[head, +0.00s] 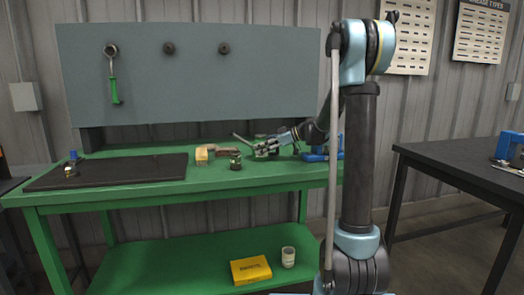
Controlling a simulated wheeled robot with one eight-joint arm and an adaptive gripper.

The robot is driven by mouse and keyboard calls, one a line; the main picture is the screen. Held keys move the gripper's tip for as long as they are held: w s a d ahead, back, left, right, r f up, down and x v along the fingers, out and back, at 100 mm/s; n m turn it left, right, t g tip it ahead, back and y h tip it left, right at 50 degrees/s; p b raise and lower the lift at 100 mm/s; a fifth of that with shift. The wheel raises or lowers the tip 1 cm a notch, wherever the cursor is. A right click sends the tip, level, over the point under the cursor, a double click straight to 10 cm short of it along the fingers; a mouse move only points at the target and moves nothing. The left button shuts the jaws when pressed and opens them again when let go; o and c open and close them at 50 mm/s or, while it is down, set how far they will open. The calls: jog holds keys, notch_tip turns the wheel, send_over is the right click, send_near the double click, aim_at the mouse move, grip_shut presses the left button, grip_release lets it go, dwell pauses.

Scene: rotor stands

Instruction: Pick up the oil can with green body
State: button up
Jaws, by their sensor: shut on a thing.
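The oil can with green body (261,152) is at the right part of the green workbench (215,185). Its thin spout points up and to the left. My gripper (268,143) reaches in from the right and is shut on the oil can, partly covering its upper part. The can is small here, and I cannot tell whether its base touches the bench top.
A blue tool (318,153) is close on the right. A black mat (115,172) covers the bench's left side.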

aim_at(262, 135)
notch_tip(262, 135, up, 10)
dwell(0.6)
jog(key=o, duration=0.5)
jog(key=c, duration=0.9)
jog(key=shift+o, duration=0.2)
jog(key=shift+r, duration=2)
